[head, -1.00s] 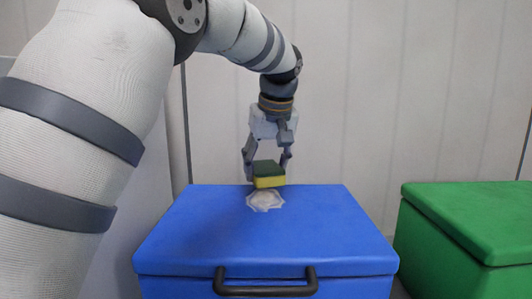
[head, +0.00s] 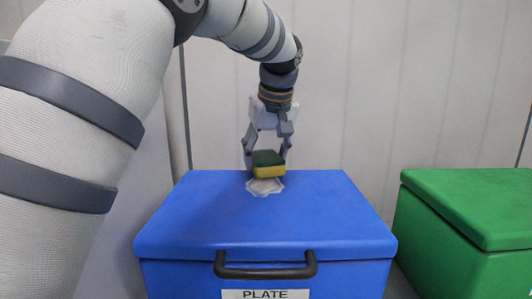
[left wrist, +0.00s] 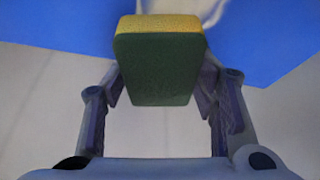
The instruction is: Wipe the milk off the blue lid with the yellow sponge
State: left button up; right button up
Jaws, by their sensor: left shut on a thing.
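The blue lid (head: 225,215) tops a blue box in the middle of the head view. A whitish milk patch (head: 265,188) lies near the lid's back edge. My left gripper (head: 267,157) is shut on the sponge (head: 268,170), green on top and yellow below. The sponge is at the back edge of the milk and hides part of it; whether it touches the lid I cannot tell. In the left wrist view the sponge (left wrist: 158,65) sits between the fingers, with part of the milk (left wrist: 207,8) beyond it. My right gripper is not in view.
A black handle (head: 265,268) and a "PLATE" label (head: 265,294) are on the front of the blue box. A green-lidded box (head: 480,205) stands to the right, across a narrow gap. A pale wall (head: 400,80) is behind. The front of the blue lid is clear.

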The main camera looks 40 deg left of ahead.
pick_arm(q)
jog(key=shift+f, duration=0.65)
